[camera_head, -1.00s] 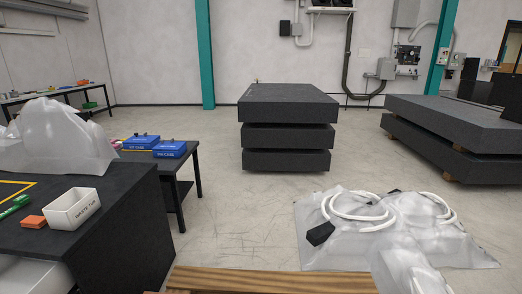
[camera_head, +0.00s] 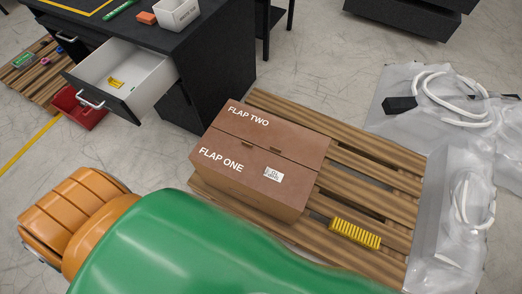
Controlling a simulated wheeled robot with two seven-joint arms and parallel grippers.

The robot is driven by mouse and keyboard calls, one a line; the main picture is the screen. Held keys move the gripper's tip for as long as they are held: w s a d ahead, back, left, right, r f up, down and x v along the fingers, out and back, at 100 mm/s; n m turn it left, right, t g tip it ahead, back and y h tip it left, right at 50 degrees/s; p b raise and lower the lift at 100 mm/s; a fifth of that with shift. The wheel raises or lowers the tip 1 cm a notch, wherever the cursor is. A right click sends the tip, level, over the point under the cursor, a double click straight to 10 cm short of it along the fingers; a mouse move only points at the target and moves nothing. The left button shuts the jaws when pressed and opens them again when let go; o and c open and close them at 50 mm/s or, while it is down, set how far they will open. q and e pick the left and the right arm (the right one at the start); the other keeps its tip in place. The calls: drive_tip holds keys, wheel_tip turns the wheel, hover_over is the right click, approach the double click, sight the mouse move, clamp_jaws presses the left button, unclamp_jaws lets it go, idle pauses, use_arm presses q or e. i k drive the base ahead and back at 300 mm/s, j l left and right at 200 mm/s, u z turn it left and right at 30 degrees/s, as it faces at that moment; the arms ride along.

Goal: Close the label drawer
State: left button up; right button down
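An open drawer (camera_head: 148,94) sticks out from the black desk (camera_head: 205,62) at the upper left. It has a dark front panel with a pale handle (camera_head: 90,101) and white inner walls. A small yellow thing (camera_head: 117,83) lies inside it. I cannot read any label on the drawer. Neither of my grippers is in view, so their state does not show.
A brown box (camera_head: 262,155) marked FLAP ONE and FLAP TWO sits on a wooden pallet (camera_head: 370,188) beside a yellow ribbed block (camera_head: 355,233). A red bin (camera_head: 82,110) stands under the drawer. Plastic sheeting (camera_head: 450,200) lies right. A large green-and-orange shape (camera_head: 190,245) fills the front.

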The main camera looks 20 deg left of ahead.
sight(152, 74)
drive_tip(key=u, duration=2.3)
